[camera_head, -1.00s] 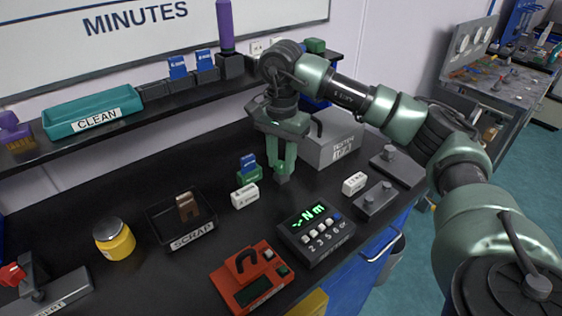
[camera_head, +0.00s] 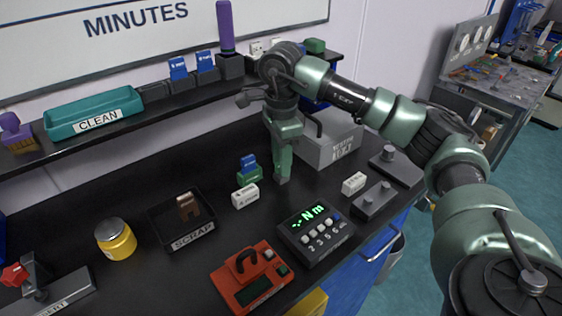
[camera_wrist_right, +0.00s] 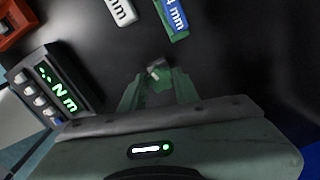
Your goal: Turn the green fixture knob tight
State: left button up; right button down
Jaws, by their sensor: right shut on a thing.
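My right gripper (camera_head: 282,180) points straight down at the middle of the black bench, its fingers nearly in line with the head view. In the right wrist view my right gripper (camera_wrist_right: 159,88) is shut on a small green piece with a pale grey part, which I take to be the green fixture knob (camera_wrist_right: 160,84). The fingers stand on either side of it. In the head view the fingers hide nearly all of the knob. The fixture under it cannot be made out. My left gripper is not in view.
A blue block in a green holder (camera_head: 248,172) and a white labelled block (camera_head: 245,196) stand just left of the gripper. The Nm display box (camera_head: 315,235) is in front. A grey labelled box (camera_head: 332,142) stands close behind right. The scrap tray (camera_head: 160,232) is farther left.

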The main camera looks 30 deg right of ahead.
jog(key=m, duration=0.4)
jog(key=shift+m, duration=0.3)
jog(key=m+p, duration=0.1)
jog(key=m, duration=0.3)
jog(key=c, duration=1.2)
grip_release()
